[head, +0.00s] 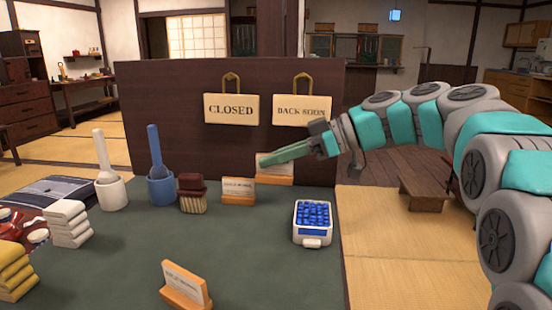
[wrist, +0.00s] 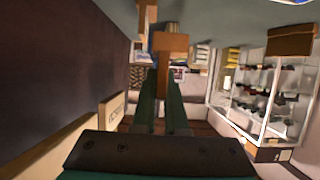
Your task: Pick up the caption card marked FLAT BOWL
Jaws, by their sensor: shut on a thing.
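My gripper (head: 268,160) reaches in from the right, in front of the dark board. It is shut on a caption card (head: 274,178), a pale card in a wooden stand, at the back of the green table; the fingers cover part of its face and its letters cannot be read. In the wrist view, a wooden part of the held card (wrist: 170,42) shows at the fingertips (wrist: 163,75). A second caption card (head: 238,190) stands just left of it, and a third card (head: 186,284) stands at the front; their small print is unreadable to me.
The dark board (head: 170,110) behind carries a CLOSED sign (head: 231,109) and a BACK SOON sign (head: 301,110). A brush (head: 192,194), a blue holder (head: 160,187) and a white holder (head: 111,192) stand left. A white box with blue contents (head: 312,222) sits right. The table's middle (head: 140,250) is clear.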

